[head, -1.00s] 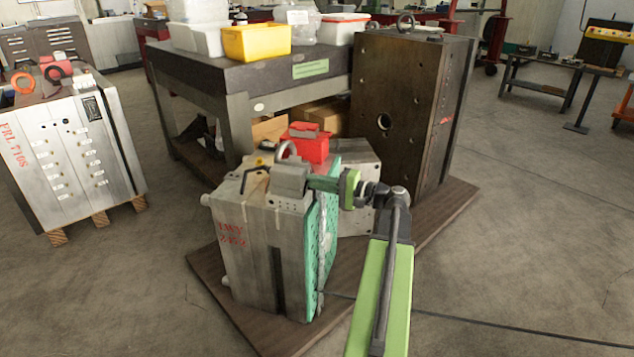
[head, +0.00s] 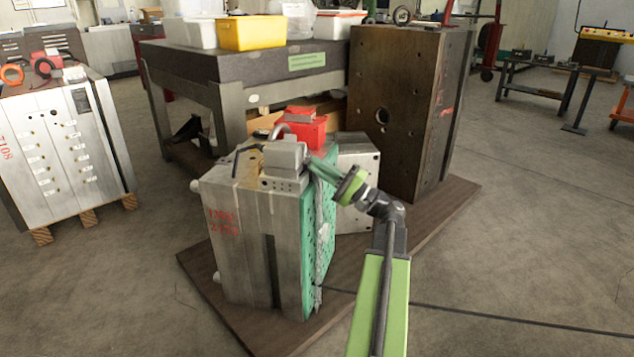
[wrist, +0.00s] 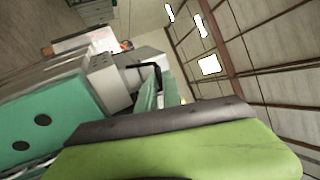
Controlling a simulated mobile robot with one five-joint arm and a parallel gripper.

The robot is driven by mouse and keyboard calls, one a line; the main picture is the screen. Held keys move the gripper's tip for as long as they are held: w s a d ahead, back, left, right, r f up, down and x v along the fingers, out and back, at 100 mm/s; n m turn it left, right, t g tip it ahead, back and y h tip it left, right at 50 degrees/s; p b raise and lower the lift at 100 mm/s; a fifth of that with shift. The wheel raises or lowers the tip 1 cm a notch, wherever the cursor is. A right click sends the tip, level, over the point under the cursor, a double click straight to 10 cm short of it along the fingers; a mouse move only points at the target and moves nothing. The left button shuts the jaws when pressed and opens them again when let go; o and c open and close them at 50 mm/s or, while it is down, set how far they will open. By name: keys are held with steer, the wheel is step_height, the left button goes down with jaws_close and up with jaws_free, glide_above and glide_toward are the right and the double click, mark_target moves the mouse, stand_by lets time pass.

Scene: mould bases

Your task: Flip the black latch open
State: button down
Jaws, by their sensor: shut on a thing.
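The black latch (head: 240,156) is a thin bent bar on top of the grey mould base (head: 235,215), which has a green side plate. In the wrist view the black latch (wrist: 149,66) bends down between my finger tips. My gripper (head: 308,160) reaches in from the right, tilted up to the left, beside a grey block (head: 284,178) on the mould's top edge. In the wrist view my gripper (wrist: 158,88) looks shut on the latch. The head view hides the contact behind the grey block.
A lifting eye and a red box (head: 308,130) stand close behind the grey block. A tall dark mould block (head: 400,110) stands right, behind my arm. A workbench (head: 220,66) with bins is at the back.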

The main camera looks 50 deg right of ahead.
steer(key=t+b, duration=0.1)
steer(key=b, duration=0.1)
steer(key=f+t+b, duration=0.1)
steer(key=b, duration=0.1)
steer(key=f+t+b, duration=0.1)
steer(key=shift+s+m+y+b, duration=0.25)
steer(key=shift+m+y+b, duration=0.05)
steer(key=shift+b, duration=0.1)
steer(key=shift+r, duration=0.15)
steer(key=c, duration=1.5)
jaws_free()
steer(key=shift+d, duration=0.1)
steer(key=s+d+b, duration=0.1)
steer(key=s+d, duration=0.3)
steer(key=s, duration=0.8)
steer(key=shift+s+f, duration=0.15)
steer(key=shift+f, duration=0.25)
